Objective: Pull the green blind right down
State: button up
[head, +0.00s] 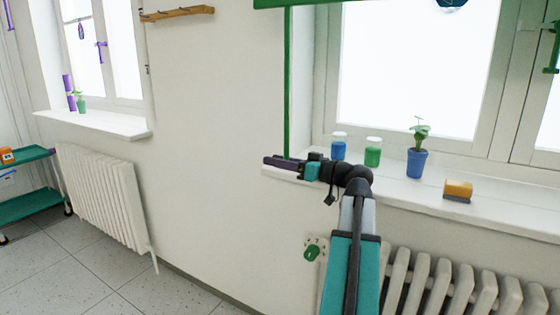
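The green blind (300,2) shows only as a green strip at the top edge of the head view, above the right window. A thin green cord (287,80) hangs straight down from it along the left side of the window. My gripper (270,160) points left at the left end of the right window sill, where the visible cord ends at its fingers. I cannot tell whether the cord is between the fingers or behind them, or whether the fingers are open or shut. No cord shows below the gripper.
On the right sill (480,212) stand a blue jar (338,150), a green jar (373,155), a potted plant (416,160) and an orange block (458,189). A radiator (440,285) is below. A wooden rack (178,13) hangs left; bare wall lies between the windows.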

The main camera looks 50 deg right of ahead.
jog(key=p+v, duration=0.1)
jog(key=v, duration=1.2)
jog(key=shift+s, duration=0.35)
jog(key=shift+c, duration=0.4)
